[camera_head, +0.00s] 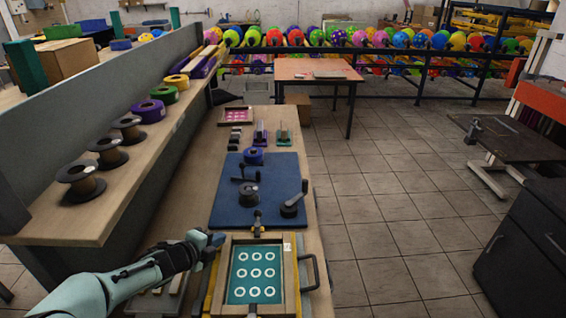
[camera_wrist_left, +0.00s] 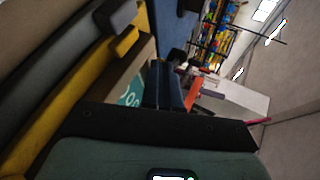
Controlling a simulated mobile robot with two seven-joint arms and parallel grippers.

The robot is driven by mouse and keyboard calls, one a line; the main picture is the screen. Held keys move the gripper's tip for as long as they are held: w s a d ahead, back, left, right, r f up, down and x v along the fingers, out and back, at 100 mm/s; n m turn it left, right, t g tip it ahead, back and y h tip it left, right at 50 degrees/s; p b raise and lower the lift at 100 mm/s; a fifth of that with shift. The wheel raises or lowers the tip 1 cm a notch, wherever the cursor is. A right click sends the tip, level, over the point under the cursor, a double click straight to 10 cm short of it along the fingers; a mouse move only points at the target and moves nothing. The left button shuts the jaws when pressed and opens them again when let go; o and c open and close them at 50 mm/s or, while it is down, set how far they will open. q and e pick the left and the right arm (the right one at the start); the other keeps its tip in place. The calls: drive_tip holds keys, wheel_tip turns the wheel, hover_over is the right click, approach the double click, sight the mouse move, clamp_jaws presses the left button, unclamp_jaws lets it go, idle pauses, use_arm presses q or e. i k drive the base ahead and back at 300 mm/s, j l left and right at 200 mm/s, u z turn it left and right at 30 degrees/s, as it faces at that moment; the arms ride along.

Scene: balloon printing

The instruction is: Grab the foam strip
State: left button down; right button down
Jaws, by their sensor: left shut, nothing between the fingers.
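I cannot tell for certain which piece is the foam strip. A yellow strip (camera_head: 211,290) lies along the left side of the framed teal screen (camera_head: 256,272) with white rings. In the left wrist view a long yellow strip (camera_wrist_left: 75,85) runs diagonally, with a dark grey strip (camera_wrist_left: 65,62) beside it. My left gripper (camera_head: 216,239) is shut and empty, just off the upper left corner of the screen's wooden frame. Its dark fingers (camera_wrist_left: 165,85) also show in the left wrist view, apart from the yellow strip. My right gripper is not in view.
Pale strips (camera_head: 160,302) lie left of the screen, partly under my left arm. A blue mat (camera_head: 240,205) with black tools is beyond the frame. A shelf (camera_head: 75,226) with spools runs along the left. Open floor (camera_head: 375,225) lies to the right.

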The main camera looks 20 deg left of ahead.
sight(175, 288)
drive_tip(key=k, duration=1)
